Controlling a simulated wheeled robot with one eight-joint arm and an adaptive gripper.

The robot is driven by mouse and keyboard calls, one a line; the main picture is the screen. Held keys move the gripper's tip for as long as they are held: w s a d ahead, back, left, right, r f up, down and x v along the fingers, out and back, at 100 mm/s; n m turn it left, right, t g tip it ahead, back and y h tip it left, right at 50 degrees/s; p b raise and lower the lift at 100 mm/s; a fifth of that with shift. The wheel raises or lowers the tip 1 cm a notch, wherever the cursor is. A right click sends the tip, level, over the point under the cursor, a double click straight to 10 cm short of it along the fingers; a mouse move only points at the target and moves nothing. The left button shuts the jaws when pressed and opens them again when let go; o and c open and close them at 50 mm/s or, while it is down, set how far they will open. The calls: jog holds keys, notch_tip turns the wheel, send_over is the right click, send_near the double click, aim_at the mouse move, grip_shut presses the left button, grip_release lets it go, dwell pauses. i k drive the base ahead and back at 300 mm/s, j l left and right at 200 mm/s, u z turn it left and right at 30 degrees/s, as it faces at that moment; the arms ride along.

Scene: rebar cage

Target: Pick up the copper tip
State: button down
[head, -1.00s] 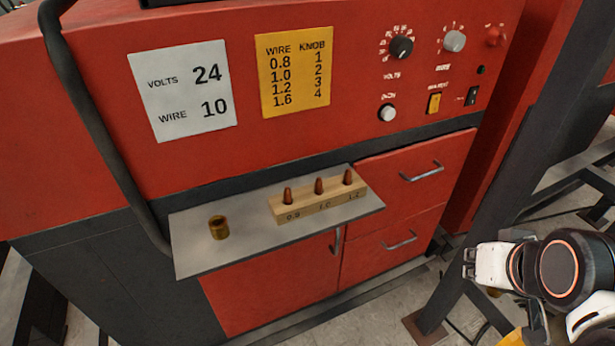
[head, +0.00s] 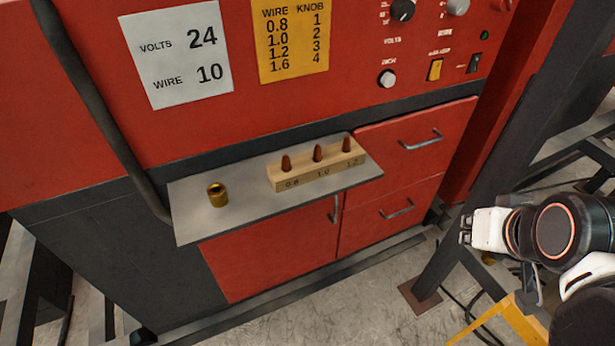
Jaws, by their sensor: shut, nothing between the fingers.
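Three copper tips stand upright in a wooden block (head: 322,176): the left tip (head: 286,163) by a 0.8 mark, the middle tip (head: 317,154) by 1.0, and the right tip (head: 346,145) by 1.2. The block sits on a grey shelf (head: 240,222) on the front of the red machine. My gripper (head: 466,229) is at the right of the view, well apart from the shelf and the tips. It is shut and empty, pointing left.
A hollow brass piece (head: 217,195) stands on the shelf's left part. A white sign (head: 176,60) reads volts 24, wire 10. A yellow chart (head: 292,40) pairs wire sizes with knob numbers. A dark steel post (head: 500,150) rises behind my gripper. Drawers (head: 390,205) lie right of the shelf.

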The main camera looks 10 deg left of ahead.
aim_at(286, 160)
jog(key=j+u, duration=0.15)
jog(key=u, duration=1.05)
jog(key=i+l, duration=0.05)
